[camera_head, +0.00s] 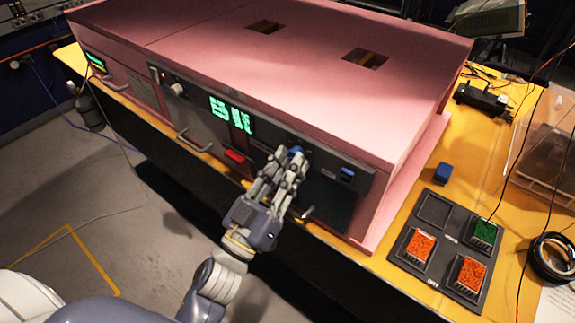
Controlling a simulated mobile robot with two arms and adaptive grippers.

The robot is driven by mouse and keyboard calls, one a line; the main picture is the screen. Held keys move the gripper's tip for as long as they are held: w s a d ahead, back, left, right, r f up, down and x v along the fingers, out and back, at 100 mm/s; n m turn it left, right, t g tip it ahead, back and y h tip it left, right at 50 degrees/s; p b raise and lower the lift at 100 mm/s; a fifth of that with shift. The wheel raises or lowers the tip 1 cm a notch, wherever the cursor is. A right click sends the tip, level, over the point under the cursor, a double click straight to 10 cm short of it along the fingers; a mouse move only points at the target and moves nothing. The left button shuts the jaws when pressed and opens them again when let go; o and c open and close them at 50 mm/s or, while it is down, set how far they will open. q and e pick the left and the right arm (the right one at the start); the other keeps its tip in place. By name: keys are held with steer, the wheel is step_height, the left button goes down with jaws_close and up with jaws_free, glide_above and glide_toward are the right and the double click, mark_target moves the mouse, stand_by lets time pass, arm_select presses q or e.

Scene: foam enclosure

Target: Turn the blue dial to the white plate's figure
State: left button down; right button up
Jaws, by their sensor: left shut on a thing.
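The blue dial (296,150) is on the dark front panel of the pink foam enclosure (290,60), right of a green lit display (231,113). My left gripper (291,160) reaches up from below and is shut on the dial; its fingers hide most of it. The dial's pointer and markings cannot be made out. I cannot make out a white plate with a figure. The display's green characters are too blurred to read surely. My right gripper is not in view.
A red button (235,156) and a second blue control (348,172) sit on the panel. Metal handles stick out along the front. On the yellow table at right are a black tray (407,243) with orange and green blocks, a small blue block (442,173) and cables.

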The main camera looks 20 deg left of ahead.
arm_select(q)
steer(key=shift+m, duration=0.3)
steer(key=m+h, duration=0.1)
steer(key=m, duration=0.1)
steer(key=m+g+h+p, duration=0.1)
steer(key=m, duration=0.2)
steer(key=m+h+p, duration=0.1)
steer(key=m, duration=0.1)
steer(key=shift+w+a+r+m+g+h, duration=0.15)
steer(key=shift+a+m+g+h, duration=0.1)
steer(key=shift+m+g+h, duration=0.15)
steer(key=m+g+h+p, duration=0.1)
steer(key=m, duration=0.1)
steer(key=m+g, duration=0.1)
steer(key=m, duration=0.2)
steer(key=m+g+h+p, duration=0.1)
steer(key=m, duration=0.1)
steer(key=shift+a+m+h+p, duration=0.2)
steer(key=shift+m+h+p, duration=0.1)
steer(key=shift+m, duration=0.1)
steer(key=c, duration=1.4)
jaws_free()
steer(key=shift+o, duration=0.2)
steer(key=v, duration=1.2)
